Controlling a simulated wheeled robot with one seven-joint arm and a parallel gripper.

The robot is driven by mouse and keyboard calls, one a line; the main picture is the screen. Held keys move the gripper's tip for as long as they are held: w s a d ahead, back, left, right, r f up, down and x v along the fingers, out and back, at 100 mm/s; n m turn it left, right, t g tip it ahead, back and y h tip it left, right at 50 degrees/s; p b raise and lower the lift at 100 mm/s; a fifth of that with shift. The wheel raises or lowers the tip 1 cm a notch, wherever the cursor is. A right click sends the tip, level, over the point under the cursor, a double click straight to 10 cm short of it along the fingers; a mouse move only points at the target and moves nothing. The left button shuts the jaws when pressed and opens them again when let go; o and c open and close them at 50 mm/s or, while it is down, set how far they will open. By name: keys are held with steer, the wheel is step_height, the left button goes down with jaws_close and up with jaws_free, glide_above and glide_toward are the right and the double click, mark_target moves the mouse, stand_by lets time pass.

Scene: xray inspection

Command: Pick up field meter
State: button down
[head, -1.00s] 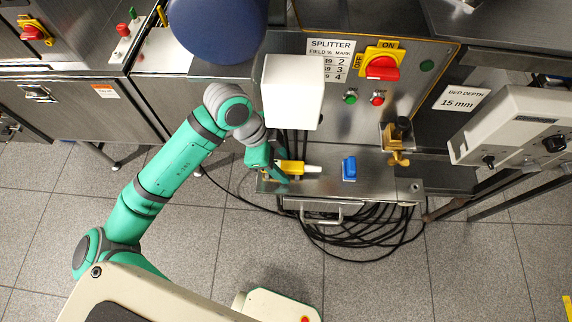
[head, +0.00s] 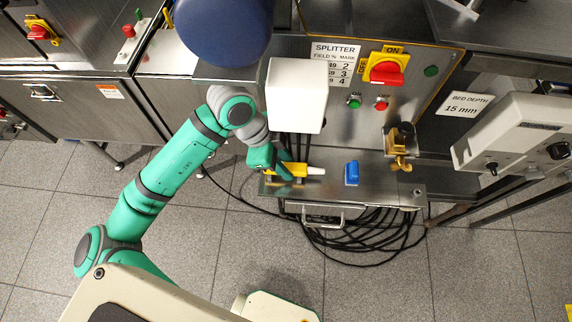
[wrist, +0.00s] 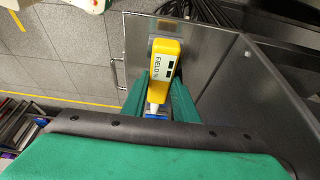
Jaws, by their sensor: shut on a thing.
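The field meter (head: 291,170) is a yellow handheld body with a white tip, lying at the left end of a metal shelf in the head view. In the wrist view the field meter (wrist: 163,66) shows its "FIELD %" label and a dark display, with its white tip between the green fingers. My gripper (head: 279,165) is at the meter's left part. In the wrist view my gripper (wrist: 160,98) has one finger on each side of the meter, shut on it. I cannot tell whether the meter is clear of its rest.
A blue object (head: 352,173) and a brass fixture (head: 398,148) stand to the right on the shelf (head: 328,184). A white box (head: 297,95) hangs just above the meter. Black cables (head: 365,235) lie coiled below. A panel with a red switch (head: 386,72) stands behind.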

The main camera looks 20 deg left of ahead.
mark_target(290, 166)
steer(key=v, duration=0.3)
steer(key=shift+w+d+r, duration=0.15)
steer(key=shift+d+r, duration=0.05)
steer(key=shift+d, duration=0.1)
steer(key=s+a, duration=0.2)
steer(key=a, duration=0.6)
steer(key=s+a, duration=0.3)
steer(key=a, duration=0.6)
steer(key=shift+d+f, duration=0.1)
